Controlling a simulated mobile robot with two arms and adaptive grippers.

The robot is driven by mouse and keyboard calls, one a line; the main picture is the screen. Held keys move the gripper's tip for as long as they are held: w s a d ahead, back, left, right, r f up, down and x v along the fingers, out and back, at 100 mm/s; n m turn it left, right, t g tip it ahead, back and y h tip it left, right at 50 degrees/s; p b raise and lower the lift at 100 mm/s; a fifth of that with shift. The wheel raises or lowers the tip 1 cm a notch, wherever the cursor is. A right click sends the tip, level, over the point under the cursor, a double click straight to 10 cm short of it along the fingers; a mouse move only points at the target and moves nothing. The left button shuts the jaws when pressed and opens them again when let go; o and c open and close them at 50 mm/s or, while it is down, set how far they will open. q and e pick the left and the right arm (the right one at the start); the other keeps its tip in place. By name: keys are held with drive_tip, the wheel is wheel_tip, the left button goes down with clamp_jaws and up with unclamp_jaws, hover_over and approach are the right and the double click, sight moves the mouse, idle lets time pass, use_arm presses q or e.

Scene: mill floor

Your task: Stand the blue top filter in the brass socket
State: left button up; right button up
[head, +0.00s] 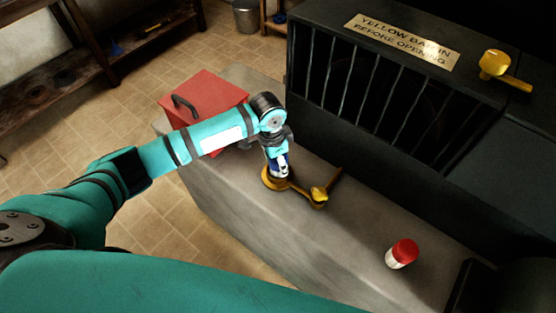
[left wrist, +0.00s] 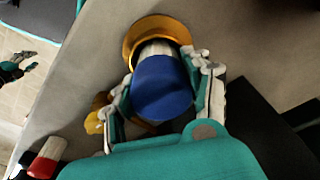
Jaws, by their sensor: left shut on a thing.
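The blue top filter has a blue cap and a pale body. In the left wrist view its cap (left wrist: 162,88) faces the camera, and in the head view only a little of the filter (head: 283,160) shows. My left gripper (left wrist: 160,95) is shut on it, with a finger on each side. The brass socket (head: 270,181) is on the grey ledge under the gripper. In the left wrist view the socket's rim (left wrist: 133,36) shows behind the filter's lower end. I cannot tell whether the filter is seated in it.
A red-topped white filter (head: 401,254) stands on the ledge (head: 330,235) at the right. A brass piece (head: 318,197) lies beside the socket. A red box (head: 205,95) with a dark handle is behind my arm. A black barred cabinet (head: 375,95) rises behind the ledge.

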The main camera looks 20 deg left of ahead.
use_arm(q)
drive_tip(key=shift+f, duration=0.1)
drive_tip(key=o, duration=1.2)
drive_tip(key=r, duration=0.8)
drive_tip(key=s+a+r, duration=0.1)
drive_tip(key=r, duration=0.3)
drive_tip(key=shift+r, duration=0.1)
